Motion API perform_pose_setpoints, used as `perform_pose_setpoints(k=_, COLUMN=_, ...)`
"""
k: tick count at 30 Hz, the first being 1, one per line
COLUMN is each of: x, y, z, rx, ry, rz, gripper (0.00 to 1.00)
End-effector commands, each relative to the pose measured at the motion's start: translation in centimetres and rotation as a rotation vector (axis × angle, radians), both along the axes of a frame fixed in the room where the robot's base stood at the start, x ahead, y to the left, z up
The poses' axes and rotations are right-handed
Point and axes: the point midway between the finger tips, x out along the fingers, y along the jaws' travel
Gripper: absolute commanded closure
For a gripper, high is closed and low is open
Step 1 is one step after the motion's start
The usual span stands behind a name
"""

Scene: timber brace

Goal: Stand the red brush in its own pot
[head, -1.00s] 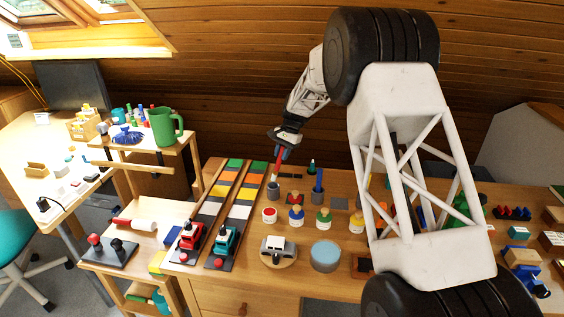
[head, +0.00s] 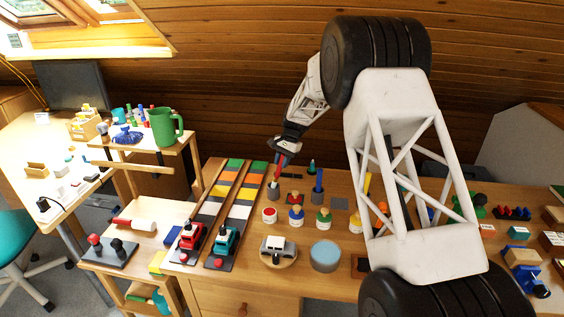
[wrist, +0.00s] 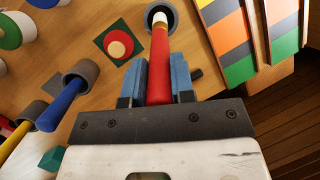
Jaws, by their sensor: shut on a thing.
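The red brush (head: 279,170) hangs steeply, slightly tilted, from my gripper (head: 284,155) at the back left of the workbench. In the wrist view the blue fingers (wrist: 158,82) are shut on the red handle (wrist: 159,65). Its white end (wrist: 159,18) points away from my gripper and lines up with the mouth of a grey pot (wrist: 150,9). That pot also shows in the head view (head: 273,189), just under the brush. I cannot tell whether the white end is inside the pot or just above it.
A blue brush (head: 318,181) stands in a grey pot close to the right, and a yellow brush (wrist: 16,140) stands beyond it. A red-topped piece (wrist: 118,43) sits on a dark green square nearby. Coloured striped tracks (head: 238,205) lie left of the pot.

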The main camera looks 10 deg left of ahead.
Motion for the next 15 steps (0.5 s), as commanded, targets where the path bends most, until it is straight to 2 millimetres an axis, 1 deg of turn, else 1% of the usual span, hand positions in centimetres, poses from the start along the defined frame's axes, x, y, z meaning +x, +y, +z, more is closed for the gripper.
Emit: perform_pose_setpoints(k=15, x=0.02, y=0.0, z=-1.09, rx=0.0, ry=0.0, rz=0.0, gripper=1.0)
